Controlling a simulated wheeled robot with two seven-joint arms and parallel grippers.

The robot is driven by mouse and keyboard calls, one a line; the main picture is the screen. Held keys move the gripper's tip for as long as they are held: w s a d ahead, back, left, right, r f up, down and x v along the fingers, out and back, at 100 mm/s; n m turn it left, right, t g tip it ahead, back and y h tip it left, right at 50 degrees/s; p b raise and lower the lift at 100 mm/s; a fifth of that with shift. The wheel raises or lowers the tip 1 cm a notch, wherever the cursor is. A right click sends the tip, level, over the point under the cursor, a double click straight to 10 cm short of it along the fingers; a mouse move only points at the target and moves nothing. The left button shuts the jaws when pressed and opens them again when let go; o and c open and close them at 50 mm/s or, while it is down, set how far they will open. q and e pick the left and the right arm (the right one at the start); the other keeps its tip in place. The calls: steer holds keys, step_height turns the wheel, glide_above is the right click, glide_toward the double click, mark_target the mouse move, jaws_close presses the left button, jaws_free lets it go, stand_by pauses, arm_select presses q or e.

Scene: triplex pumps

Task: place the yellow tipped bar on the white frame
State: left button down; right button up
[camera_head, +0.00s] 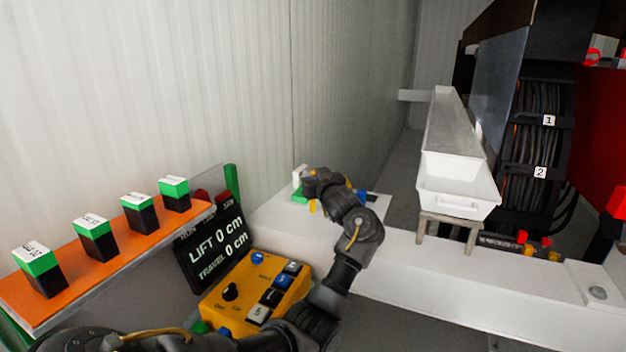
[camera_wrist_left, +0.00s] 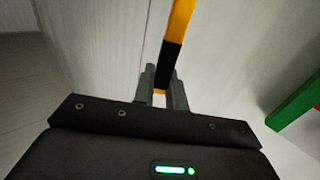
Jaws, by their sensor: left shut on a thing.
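The yellow and black bar (camera_wrist_left: 171,55) stands between the fingers of my left gripper (camera_wrist_left: 162,88) in the left wrist view. The gripper is shut on its black part, and yellow shows above and just below the fingers. In the head view my left gripper (camera_head: 313,192) is at the far end of my bent arm, over the white frame (camera_head: 480,275). A small yellow piece (camera_head: 312,207) shows just under it, perhaps the bar's end. My wrist hides most of the bar there. I cannot tell whether the bar touches the frame. My right gripper is not in view.
A yellow control box (camera_head: 255,293) and a black display (camera_head: 212,250) stand near my arm. An orange shelf (camera_head: 100,260) with several green-topped blocks is at left. A long white trough (camera_head: 455,150) stands at right. A corrugated wall (camera_head: 200,90) closes the back.

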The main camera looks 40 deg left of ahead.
arm_select(q)
steer(key=shift+w+f, duration=0.1)
steer(key=shift+f, duration=0.9)
steer(key=c, duration=1.4)
jaws_free()
steer(key=shift+c, duration=0.2)
steer(key=b+v, duration=0.1)
steer(key=v, duration=1.1)
